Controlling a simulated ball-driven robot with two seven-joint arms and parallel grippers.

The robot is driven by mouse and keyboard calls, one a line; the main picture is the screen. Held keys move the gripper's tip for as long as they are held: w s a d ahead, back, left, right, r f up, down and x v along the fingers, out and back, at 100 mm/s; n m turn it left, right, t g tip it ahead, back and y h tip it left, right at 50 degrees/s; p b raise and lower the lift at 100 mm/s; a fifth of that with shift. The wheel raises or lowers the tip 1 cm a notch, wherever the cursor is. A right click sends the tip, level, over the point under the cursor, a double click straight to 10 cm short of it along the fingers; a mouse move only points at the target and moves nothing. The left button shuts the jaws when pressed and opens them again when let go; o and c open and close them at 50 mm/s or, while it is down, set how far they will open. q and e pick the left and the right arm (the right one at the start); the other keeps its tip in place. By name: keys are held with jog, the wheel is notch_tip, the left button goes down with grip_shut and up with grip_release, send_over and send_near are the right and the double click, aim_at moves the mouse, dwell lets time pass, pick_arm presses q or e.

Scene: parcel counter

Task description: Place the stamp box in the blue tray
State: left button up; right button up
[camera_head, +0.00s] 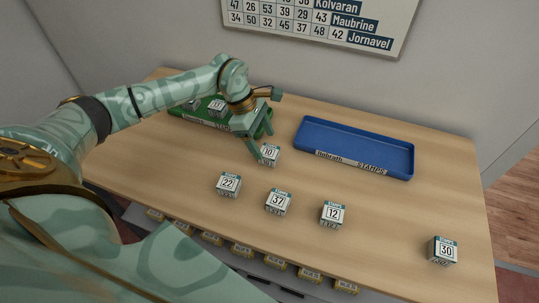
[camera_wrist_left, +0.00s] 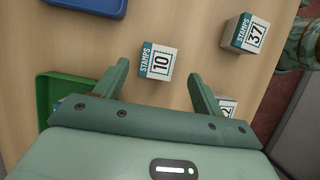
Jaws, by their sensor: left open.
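Several white and teal stamp boxes stand on the counter. The box marked 10 (camera_head: 269,154) is closest to my left gripper (camera_head: 258,149). In the left wrist view, this box (camera_wrist_left: 158,63) shows between and just beyond the open fingertips of my left gripper (camera_wrist_left: 158,71); I cannot tell whether they touch it. The blue tray (camera_head: 352,142), labelled STAMPS, lies at the back right and looks empty. Its corner (camera_wrist_left: 95,4) shows in the left wrist view. My right gripper is not in view.
Boxes 22 (camera_head: 228,185), 37 (camera_head: 278,202) and 12 (camera_head: 333,214) stand nearer the front; box 30 (camera_head: 442,251) is at front right. A green tray (camera_head: 187,115) holding boxes lies at back left, under my left arm. Counter between box 10 and the blue tray is clear.

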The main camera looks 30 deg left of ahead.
aim_at(269, 150)
pick_arm(q)
jog(key=x, duration=0.5)
jog(key=shift+w+f, duration=0.2)
jog(key=shift+f, duration=0.15)
jog(key=c, duration=1.2)
jog(key=shift+o, duration=0.2)
jog(key=shift+r, duration=0.1)
